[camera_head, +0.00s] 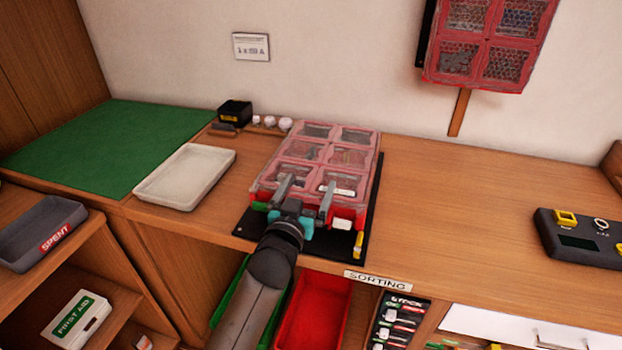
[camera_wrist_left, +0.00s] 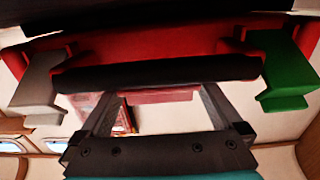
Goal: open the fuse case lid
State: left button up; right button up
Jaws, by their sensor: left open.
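The red fuse case (camera_head: 367,180) has a clear-windowed lid (camera_head: 304,152) and lies on a black mat (camera_head: 252,224). The lid looks shut. A green tab (camera_head: 260,206) and a white tab (camera_head: 341,224) are at its front. My left gripper (camera_head: 305,194) is open at the front edge, fingers pointing at the case. In the left wrist view, the red front (camera_wrist_left: 170,46) shows with the white tab (camera_wrist_left: 36,92) on the left and the green tab (camera_wrist_left: 285,75) on the right. A dark bar (camera_wrist_left: 155,75) runs across near the fingertips; contact cannot be told. My right gripper is out of view.
A white tray (camera_head: 186,176) and green mat (camera_head: 112,145) lie left of the case. A black box (camera_head: 235,112) and white balls stand behind. A dark device (camera_head: 580,237) is far right. The bench between is clear. Red and green bins sit below the front edge.

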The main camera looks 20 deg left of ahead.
pick_arm(q)
jog(key=shift+w, duration=0.1)
jog(key=shift+r, duration=0.1)
grip_shut()
dwell(0.8)
